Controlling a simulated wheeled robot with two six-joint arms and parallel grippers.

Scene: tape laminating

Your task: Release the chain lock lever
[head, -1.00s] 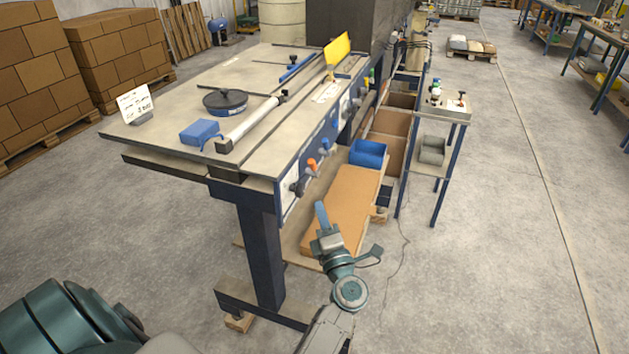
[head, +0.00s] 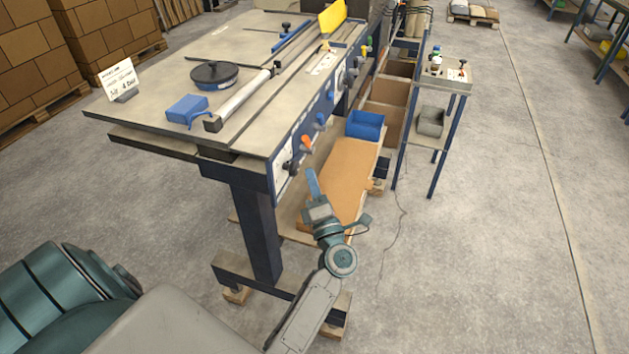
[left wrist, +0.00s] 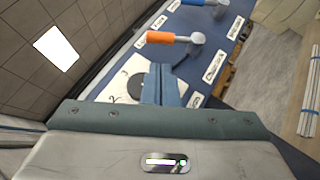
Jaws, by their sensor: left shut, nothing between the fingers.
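The machine's blue side panel (head: 308,134) carries several levers and knobs. A lever with an orange handle (head: 306,142) sits near its front end; this lever also shows in the left wrist view (left wrist: 162,38), on a metal pivot. A blue-handled lever (head: 320,118) is further along the panel. The labels are too small to tell which is the chain lock lever. My left gripper (head: 312,180) is shut and empty, just outside the panel and below the orange lever. In the left wrist view its fingers (left wrist: 162,82) partly cover a black dial (left wrist: 136,84). My right gripper is not in view.
A small stand (head: 442,82) is at right.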

